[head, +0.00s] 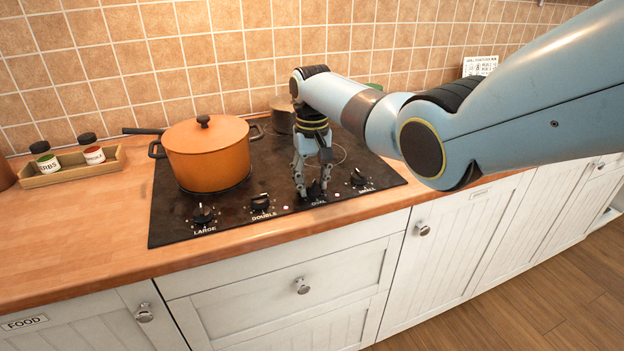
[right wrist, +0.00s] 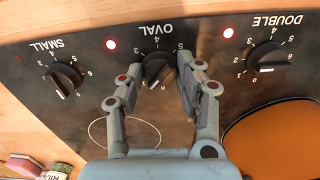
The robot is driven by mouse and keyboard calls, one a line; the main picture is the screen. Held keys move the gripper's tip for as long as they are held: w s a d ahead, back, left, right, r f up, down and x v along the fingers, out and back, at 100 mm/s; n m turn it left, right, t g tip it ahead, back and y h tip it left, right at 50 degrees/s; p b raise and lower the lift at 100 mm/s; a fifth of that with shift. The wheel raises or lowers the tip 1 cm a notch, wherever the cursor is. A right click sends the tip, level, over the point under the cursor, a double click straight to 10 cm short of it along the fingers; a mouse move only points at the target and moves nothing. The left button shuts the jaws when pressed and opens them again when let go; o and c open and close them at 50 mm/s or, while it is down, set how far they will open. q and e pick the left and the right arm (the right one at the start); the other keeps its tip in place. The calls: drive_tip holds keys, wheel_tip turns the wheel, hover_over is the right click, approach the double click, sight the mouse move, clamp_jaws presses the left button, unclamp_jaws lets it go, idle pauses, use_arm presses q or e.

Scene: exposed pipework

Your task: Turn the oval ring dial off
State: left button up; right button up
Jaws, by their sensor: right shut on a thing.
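The oval dial (right wrist: 158,68) is a black knob under the label OVAL, which reads upside down in the right wrist view. In the head view my right gripper (head: 312,190) reaches down from above to the hob's front edge and covers most of the dial. My left gripper is out of view.
The double dial (head: 260,202) and small dial (head: 358,177) flank the oval one; the large dial (head: 203,214) is farther left. Red lights (right wrist: 111,44) glow between dials.

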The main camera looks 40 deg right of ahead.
sight(312, 183)
drive_tip(key=n+p, duration=0.1)
drive_tip(key=n, duration=0.2)
drive_tip(key=shift+r+p, duration=0.1)
drive_tip(key=shift+p, duration=0.2)
drive_tip(key=shift+n+p, duration=0.55)
drive_tip(key=shift+n, duration=2.15)
drive_tip(key=shift+w, duration=0.1)
drive_tip(key=o, duration=1.1)
drive_tip(key=shift+o, duration=0.2)
wheel_tip(312, 183, up, 12)
